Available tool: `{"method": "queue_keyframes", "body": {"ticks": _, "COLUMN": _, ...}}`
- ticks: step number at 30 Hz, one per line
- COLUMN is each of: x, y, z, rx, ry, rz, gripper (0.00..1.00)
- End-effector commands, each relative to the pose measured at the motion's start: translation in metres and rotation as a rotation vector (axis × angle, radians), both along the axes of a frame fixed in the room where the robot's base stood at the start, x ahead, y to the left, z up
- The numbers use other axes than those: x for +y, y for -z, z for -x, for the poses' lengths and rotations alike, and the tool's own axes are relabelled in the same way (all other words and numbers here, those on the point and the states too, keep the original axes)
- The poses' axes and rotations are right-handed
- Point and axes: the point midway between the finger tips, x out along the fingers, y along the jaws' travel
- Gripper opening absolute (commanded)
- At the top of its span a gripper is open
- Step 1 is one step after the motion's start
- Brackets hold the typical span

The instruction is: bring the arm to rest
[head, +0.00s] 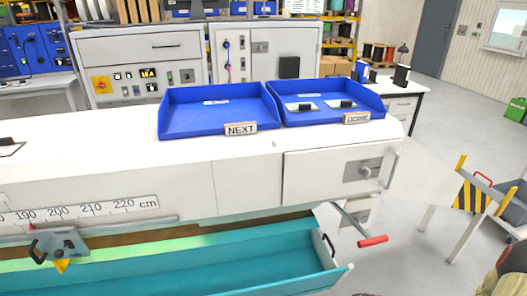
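My arm and my gripper are not in view in the head view. The long white bench (90,165) runs across the view. On it stand two blue trays side by side. The left tray, labelled NEXT (240,129), looks empty apart from a small label on its back wall. The right tray, labelled DONE (357,118), holds two pale cards with dark pieces on them (304,106).
A teal trough (220,272) lies below the bench front. A red-handled lever (372,241) sticks out near its right end. A grey slider (58,245) sits below the ruler (95,209). A black-and-yellow striped stand (470,195) is at right. Grey floor shows between.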

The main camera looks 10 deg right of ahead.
Motion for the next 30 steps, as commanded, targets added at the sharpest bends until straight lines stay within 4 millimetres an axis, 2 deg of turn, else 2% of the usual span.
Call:
{"method": "queue_keyframes", "body": {"ticks": 1, "x": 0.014, "y": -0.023, "z": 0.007, "rx": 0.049, "ry": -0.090, "rz": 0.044, "gripper": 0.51}}
{"method": "queue_keyframes", "body": {"ticks": 6, "x": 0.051, "y": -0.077, "z": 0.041, "rx": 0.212, "ry": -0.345, "rz": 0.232, "gripper": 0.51}}
{"method": "queue_keyframes", "body": {"ticks": 14, "x": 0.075, "y": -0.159, "z": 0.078, "rx": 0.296, "ry": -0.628, "rz": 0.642, "gripper": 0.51}}
{"method": "queue_keyframes", "body": {"ticks": 23, "x": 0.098, "y": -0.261, "z": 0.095, "rx": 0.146, "ry": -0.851, "rz": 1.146, "gripper": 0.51}}
{"method": "queue_keyframes", "body": {"ticks": 26, "x": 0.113, "y": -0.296, "z": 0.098, "rx": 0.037, "ry": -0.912, "rz": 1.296, "gripper": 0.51}}
{"method": "queue_keyframes", "body": {"ticks": 30, "x": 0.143, "y": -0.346, "z": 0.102, "rx": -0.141, "ry": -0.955, "rz": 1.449, "gripper": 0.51}}
